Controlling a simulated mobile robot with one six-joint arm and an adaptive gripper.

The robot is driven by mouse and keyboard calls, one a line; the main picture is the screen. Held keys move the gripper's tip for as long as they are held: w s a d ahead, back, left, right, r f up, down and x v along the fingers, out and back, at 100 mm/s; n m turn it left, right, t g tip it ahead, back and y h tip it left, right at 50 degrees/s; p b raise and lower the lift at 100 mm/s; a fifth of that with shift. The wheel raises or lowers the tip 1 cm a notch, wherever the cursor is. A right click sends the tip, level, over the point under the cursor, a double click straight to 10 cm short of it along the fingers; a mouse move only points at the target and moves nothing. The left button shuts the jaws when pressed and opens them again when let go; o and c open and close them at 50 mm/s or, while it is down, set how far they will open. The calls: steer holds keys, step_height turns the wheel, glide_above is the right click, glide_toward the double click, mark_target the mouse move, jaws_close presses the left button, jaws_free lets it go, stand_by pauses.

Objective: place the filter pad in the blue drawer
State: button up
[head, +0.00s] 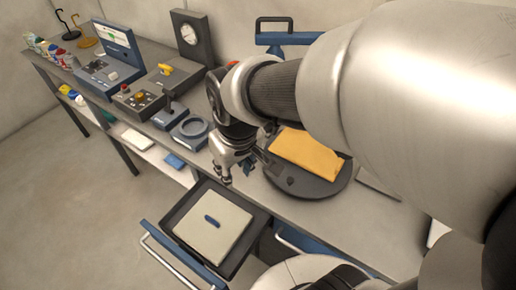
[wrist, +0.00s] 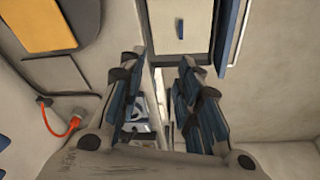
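A pulled-out drawer (head: 256,217) with dark walls, a blue front and a pale bar handle shows below the counter in the head view. A flat, pale square pad (head: 190,222) with a small blue tab lies inside it; it looks like the filter pad. The pad also shows at the top of the wrist view (wrist: 180,12). My gripper (head: 226,178) is above the counter's front edge, behind the drawer and apart from the pad. In the wrist view its fingers (wrist: 158,75) are spread with nothing held between them.
A yellow-orange folded cloth (head: 306,153) lies on a dark round plate (head: 335,184) right of my gripper. Another blue front (head: 302,240) shows right of the drawer. The floor at left is clear.

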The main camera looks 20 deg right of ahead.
steer(key=s+d+r+m+t, duration=0.1)
steer(key=s+d+r, duration=0.1)
steer(key=s, duration=0.3)
steer(key=s+d+r+m+t, duration=0.1)
steer(key=s+d+r, duration=0.1)
steer(key=s, duration=0.4)
steer(key=shift+s+r+m, duration=0.3)
steer(key=shift+r+m, duration=0.1)
steer(key=shift+r, duration=0.35)
